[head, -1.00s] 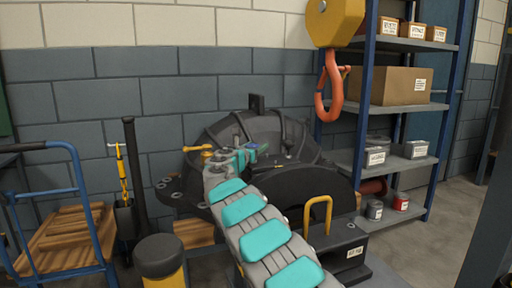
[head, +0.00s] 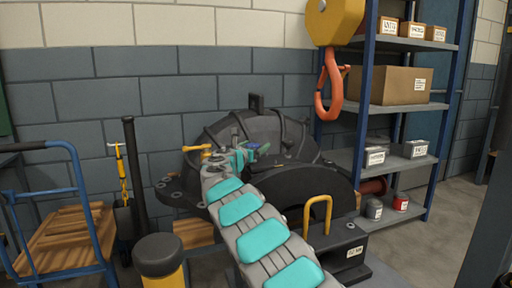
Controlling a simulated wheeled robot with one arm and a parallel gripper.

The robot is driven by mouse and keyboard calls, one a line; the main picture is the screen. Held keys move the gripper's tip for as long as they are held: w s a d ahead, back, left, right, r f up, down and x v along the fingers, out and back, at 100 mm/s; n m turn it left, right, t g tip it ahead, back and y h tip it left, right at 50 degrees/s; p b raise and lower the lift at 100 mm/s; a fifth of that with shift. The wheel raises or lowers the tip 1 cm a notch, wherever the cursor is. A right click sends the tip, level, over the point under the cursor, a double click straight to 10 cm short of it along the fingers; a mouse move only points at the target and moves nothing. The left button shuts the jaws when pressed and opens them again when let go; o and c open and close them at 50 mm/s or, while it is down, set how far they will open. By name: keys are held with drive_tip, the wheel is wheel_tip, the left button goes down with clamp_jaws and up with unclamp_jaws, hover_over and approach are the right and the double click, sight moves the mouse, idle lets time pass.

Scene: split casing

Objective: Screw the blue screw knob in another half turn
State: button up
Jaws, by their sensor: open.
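The blue screw knob (head: 254,146) is a small blue spot on the front of the dark, domed split casing (head: 295,140). My gripper (head: 250,154) is at the end of my grey and teal arm, right at the knob. It is open, with its fingers beside or around the knob; at this size I cannot tell which, nor whether they touch it. A small green part shows just right of the knob. Part of the casing's lower front is hidden behind my arm.
A yellow handle (head: 317,212) stands on the casing's base, right of my arm. An orange hook (head: 328,90) hangs at the upper right before a shelf rack (head: 367,120). A blue cart (head: 78,190) and a black-topped yellow post (head: 160,258) are at left.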

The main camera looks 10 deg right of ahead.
drive_tip(key=b+v, duration=0.1)
drive_tip(key=v, duration=0.6)
idle(0.4)
